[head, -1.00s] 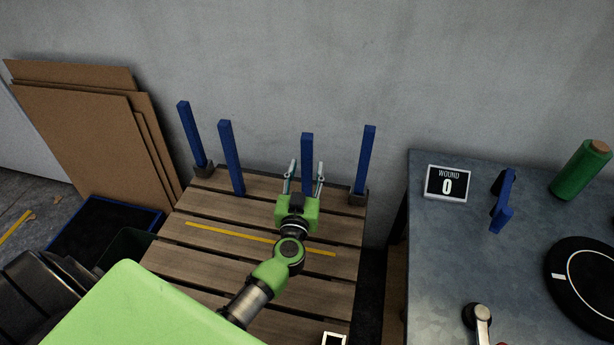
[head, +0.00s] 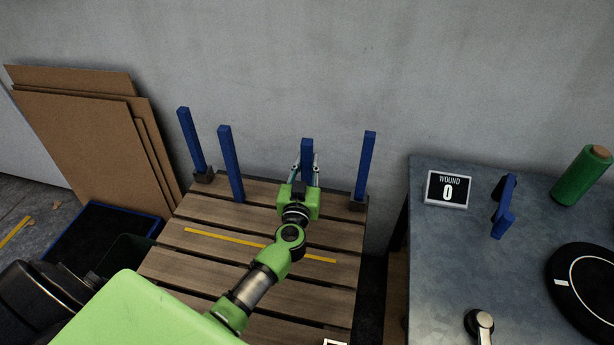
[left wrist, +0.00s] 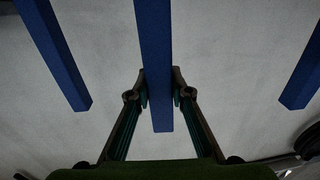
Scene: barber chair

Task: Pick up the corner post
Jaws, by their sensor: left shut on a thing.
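Several blue corner posts stand at the back of the slatted wooden pallet (head: 250,235). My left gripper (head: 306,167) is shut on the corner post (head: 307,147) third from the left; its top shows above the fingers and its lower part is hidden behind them. In the left wrist view this post (left wrist: 155,40) runs between the two fingertips (left wrist: 161,90), one on each side. The other posts are at the far left (head: 190,138), left of middle (head: 231,165) and right (head: 365,165). My right gripper is not in view.
Brown boards (head: 85,130) lean on the wall at left, above a dark blue-rimmed bin (head: 100,225).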

